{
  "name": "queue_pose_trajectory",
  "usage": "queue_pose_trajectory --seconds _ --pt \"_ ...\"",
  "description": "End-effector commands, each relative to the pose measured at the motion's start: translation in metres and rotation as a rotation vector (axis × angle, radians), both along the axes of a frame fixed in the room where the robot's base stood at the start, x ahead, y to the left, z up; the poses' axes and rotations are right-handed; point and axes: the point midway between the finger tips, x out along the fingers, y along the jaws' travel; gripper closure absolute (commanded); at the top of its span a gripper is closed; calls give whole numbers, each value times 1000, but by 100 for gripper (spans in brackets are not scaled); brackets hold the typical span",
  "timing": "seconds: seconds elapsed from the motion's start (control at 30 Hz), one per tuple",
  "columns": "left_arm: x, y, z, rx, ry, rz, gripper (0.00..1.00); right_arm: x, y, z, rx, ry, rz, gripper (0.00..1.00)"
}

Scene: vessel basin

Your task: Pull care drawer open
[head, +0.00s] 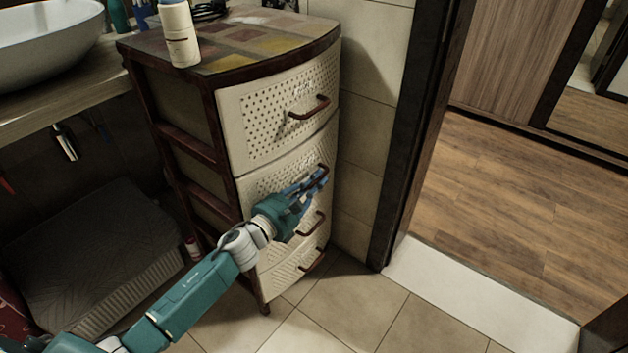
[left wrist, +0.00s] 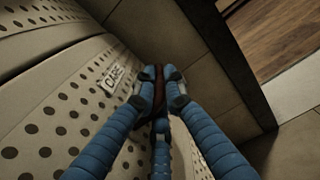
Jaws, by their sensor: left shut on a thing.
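The care drawer (head: 262,186) is the second drawer from the top of a cream perforated cabinet with dark red-brown framing. Its front looks about flush with the drawers around it. A small white "CARE" label (left wrist: 115,79) shows on its front in the left wrist view. My left gripper (head: 317,179), with blue fingers, is at this drawer's front. Its fingertips (left wrist: 161,86) are shut around the dark red-brown handle (left wrist: 159,75), which they partly hide. My right gripper is in neither view.
Another drawer (head: 268,125) with its own handle is above, and more are below. A white bottle (head: 180,38) stands on the cabinet top. A dark door frame (head: 412,130) is close on the right. Tiled floor (head: 345,305) in front is clear.

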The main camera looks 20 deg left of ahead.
Motion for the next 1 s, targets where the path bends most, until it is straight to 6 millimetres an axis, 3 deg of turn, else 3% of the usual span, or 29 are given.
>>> queue_pose_trajectory --seconds 0.27,0.7,1.0 --pt "-17 -46 1 -4 0 -4 100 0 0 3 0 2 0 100" --pt "-58 -158 1 -4 0 -3 100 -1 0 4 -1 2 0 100" --pt "-79 -217 1 -3 -2 -3 100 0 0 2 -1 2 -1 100"
